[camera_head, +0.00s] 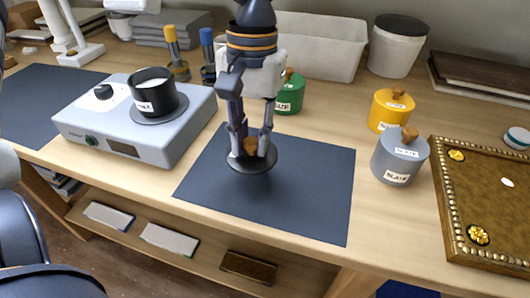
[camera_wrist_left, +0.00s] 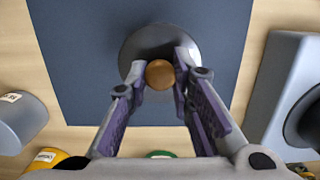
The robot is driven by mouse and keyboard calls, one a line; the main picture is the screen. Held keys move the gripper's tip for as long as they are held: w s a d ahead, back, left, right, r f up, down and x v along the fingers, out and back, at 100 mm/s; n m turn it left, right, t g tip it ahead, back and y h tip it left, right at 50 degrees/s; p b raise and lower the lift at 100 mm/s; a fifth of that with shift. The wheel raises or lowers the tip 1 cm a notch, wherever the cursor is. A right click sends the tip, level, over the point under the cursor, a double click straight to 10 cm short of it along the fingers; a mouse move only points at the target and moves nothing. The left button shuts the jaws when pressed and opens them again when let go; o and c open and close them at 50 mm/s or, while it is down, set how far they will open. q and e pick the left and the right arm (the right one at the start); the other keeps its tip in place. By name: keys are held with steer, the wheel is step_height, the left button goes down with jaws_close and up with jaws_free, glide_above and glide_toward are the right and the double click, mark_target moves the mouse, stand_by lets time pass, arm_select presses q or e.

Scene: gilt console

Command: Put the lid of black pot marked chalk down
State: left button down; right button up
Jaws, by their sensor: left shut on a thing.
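My left gripper (camera_head: 252,152) is shut on the wooden knob of the black lid (camera_head: 250,165). The dark round lid (camera_wrist_left: 140,42) and its brown knob (camera_wrist_left: 159,74) also show in the left wrist view, with the fingers on both sides of the knob. The lid is over the dark blue mat (camera_head: 320,200); I cannot tell whether it touches the mat. The black pot (camera_head: 152,95) stands uncovered on the grey hotplate device (camera_head: 140,130) at the left, with a white label and pale contents. My right gripper is not in view.
A grey pot (camera_head: 400,155), a yellow pot (camera_head: 390,108) and a green pot (camera_head: 289,95) stand lidded around the mat. A brown studded tray (camera_head: 490,205) lies at the right. A white bin (camera_head: 320,45) and a white tub (camera_head: 397,47) stand behind. The mat's front part is clear.

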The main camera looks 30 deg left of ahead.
arm_select(q)
steer(key=f, duration=0.2)
steer(key=w+f, duration=0.2)
steer(key=f, duration=0.1)
steer(key=shift+d+f+b, duration=0.2)
steer(key=shift+f+b, duration=0.1)
steer(key=shift+b, duration=0.05)
steer(key=c, duration=1.4)
jaws_free()
steer(key=shift+f, duration=0.1)
steer(key=r, duration=0.4)
steer(key=w+r, duration=0.1)
steer(key=r, duration=0.7)
steer(key=shift+w+a+r+p, duration=0.15)
steer(key=shift+p, duration=0.25)
